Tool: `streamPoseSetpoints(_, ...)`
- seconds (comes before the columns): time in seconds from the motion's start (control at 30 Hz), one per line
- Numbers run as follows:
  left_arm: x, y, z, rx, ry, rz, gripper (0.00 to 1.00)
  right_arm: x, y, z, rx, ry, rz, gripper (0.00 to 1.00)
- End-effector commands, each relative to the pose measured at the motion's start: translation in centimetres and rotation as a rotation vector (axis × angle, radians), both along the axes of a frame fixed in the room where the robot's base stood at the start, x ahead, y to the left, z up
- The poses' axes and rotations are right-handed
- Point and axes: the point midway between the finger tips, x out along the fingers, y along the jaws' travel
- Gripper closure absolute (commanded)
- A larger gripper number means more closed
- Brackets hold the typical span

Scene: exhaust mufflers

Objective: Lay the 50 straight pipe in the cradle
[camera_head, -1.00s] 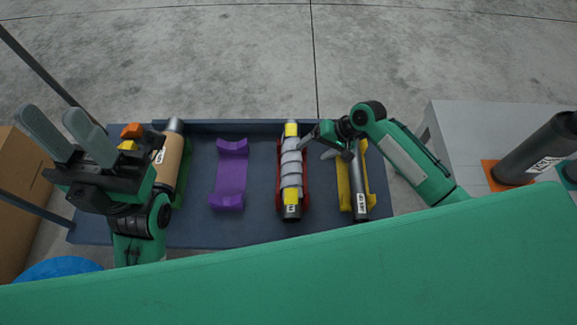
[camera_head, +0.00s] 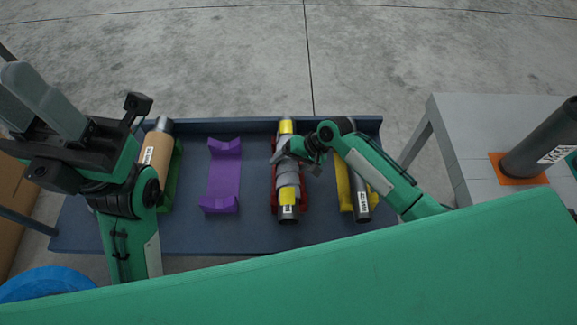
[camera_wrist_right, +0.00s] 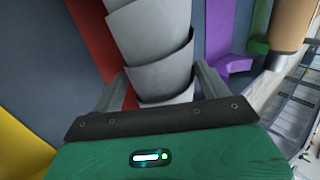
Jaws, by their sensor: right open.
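A pipe (camera_head: 289,192) with grey wrapping and yellow ends lies in a red cradle (camera_head: 304,205). My open right gripper (camera_head: 284,158) is over its middle; in the right wrist view its fingers stand on both sides of the wrapped pipe (camera_wrist_right: 150,50). A bare grey pipe (camera_head: 361,205) lies in a yellow cradle (camera_head: 344,190). A brown-wrapped pipe (camera_head: 155,155) lies in a green cradle (camera_head: 174,180). The purple cradle (camera_head: 224,178) is empty. Pipe labels are too small to read surely. My left gripper (camera_head: 33,88) is open and empty at the far left.
The cradles stand on a dark blue table (camera_head: 260,235) with a raised back edge. On the right, a grey table (camera_head: 460,120) bears a dark pipe (camera_head: 545,140) standing on an orange mat (camera_head: 510,170). A blue round thing (camera_head: 45,284) is at lower left.

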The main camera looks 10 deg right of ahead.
Motion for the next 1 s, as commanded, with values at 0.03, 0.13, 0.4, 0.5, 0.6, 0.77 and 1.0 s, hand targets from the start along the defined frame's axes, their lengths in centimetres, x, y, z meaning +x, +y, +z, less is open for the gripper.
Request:
streamPoseSetpoints(0.03, -0.02, -0.05, -0.01, -0.001, -0.002, -0.002, 0.64, 0.03, 0.11, -0.15, 0.0, 0.0, 0.0, 0.23)
streamPoseSetpoints(0.13, -0.01, -0.07, 0.08, 0.0, -0.002, -0.002, 0.64, 0.03, 0.14, -0.13, 0.0, 0.0, 0.0, 0.23)
streamPoseSetpoints(0.4, -0.01, -0.05, 0.07, -0.001, -0.002, -0.002, 0.64, 0.0, 0.13, -0.12, 0.0, 0.001, 0.001, 0.5)
streamPoseSetpoints(0.5, -0.03, -0.04, 0.07, -0.001, -0.002, -0.002, 0.64, -0.02, 0.1, -0.16, -0.001, 0.002, 0.0, 0.7)
streamPoseSetpoints(0.6, -0.04, -0.03, 0.07, -0.001, -0.002, -0.002, 0.64, 0.02, 0.1, -0.1, 0.0, 0.0, 0.0, 0.85)
streamPoseSetpoints(0.77, -0.04, -0.03, 0.06, -0.001, -0.002, -0.002, 0.64, -0.01, 0.05, -0.16, -0.002, 0.002, 0.0, 0.85)
streamPoseSetpoints(1.0, -0.09, 0.06, 0.45, -0.003, -0.004, 0.001, 0.64, -0.01, 0.03, 0.62, -0.002, 0.002, 0.0, 0.85)
